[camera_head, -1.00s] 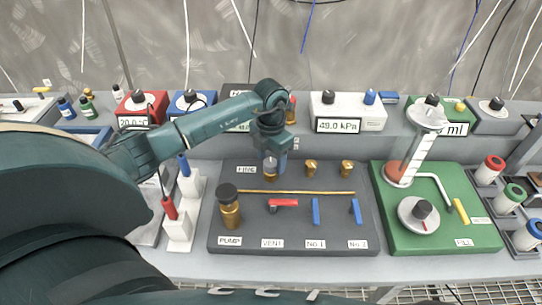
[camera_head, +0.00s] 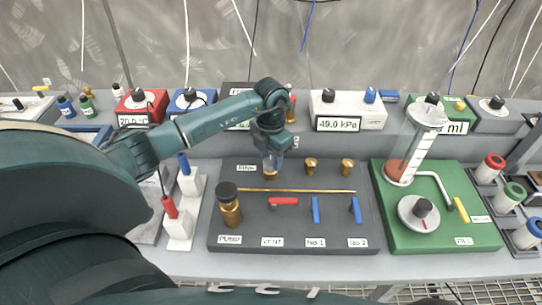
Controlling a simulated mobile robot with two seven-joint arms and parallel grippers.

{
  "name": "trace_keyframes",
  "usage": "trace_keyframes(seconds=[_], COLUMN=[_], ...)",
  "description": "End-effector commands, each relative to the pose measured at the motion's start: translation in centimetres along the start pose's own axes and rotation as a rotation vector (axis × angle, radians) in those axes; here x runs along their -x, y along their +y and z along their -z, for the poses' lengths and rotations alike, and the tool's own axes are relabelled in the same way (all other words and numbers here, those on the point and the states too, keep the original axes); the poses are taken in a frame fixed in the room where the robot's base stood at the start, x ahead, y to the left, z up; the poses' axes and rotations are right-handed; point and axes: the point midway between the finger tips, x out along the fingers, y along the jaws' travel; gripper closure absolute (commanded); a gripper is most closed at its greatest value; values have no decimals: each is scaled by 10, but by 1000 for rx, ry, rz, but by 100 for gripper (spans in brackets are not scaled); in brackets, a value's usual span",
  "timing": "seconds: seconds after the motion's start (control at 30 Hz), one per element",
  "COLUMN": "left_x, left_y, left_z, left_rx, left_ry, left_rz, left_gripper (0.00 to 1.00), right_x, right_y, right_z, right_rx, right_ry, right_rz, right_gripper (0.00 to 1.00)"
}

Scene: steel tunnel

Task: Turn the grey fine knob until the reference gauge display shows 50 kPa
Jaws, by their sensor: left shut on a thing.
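The fine knob (camera_head: 270,175) stands at the back left of the dark grey panel (camera_head: 330,220), beside a small white label. Only its brass lower part shows clearly. My left gripper (camera_head: 271,164) comes down over it from above, shut on the knob's top, which the fingers hide. The reference gauge (camera_head: 372,112) is a white box on the shelf behind the panel. Its display (camera_head: 338,125) reads 49.0 kPa. My right gripper is not in view.
On the panel are a pump (camera_head: 230,207), a red vent lever (camera_head: 284,202), two blue valve levers (camera_head: 315,210) and two brass fittings (camera_head: 311,166). A green board (camera_head: 450,232) with a tilted glass cylinder stands to the right. Red and blue handled tools (camera_head: 169,207) stand at left.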

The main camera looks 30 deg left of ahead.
Motion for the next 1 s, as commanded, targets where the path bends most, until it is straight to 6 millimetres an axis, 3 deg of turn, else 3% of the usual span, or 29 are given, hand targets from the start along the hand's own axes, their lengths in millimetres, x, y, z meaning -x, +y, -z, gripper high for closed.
trace_keyframes(seconds=[0.27, 1.0], left_x=[-2, -1], left_y=[1, -1], left_z=[0, 0], left_rx=[-101, -704], left_ry=[-2, -2], left_rz=[-2, -1], left_gripper=[88, 88], right_x=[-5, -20], right_y=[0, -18], right_z=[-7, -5], right_rx=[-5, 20], right_ry=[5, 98], right_rz=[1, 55], right_gripper=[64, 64])
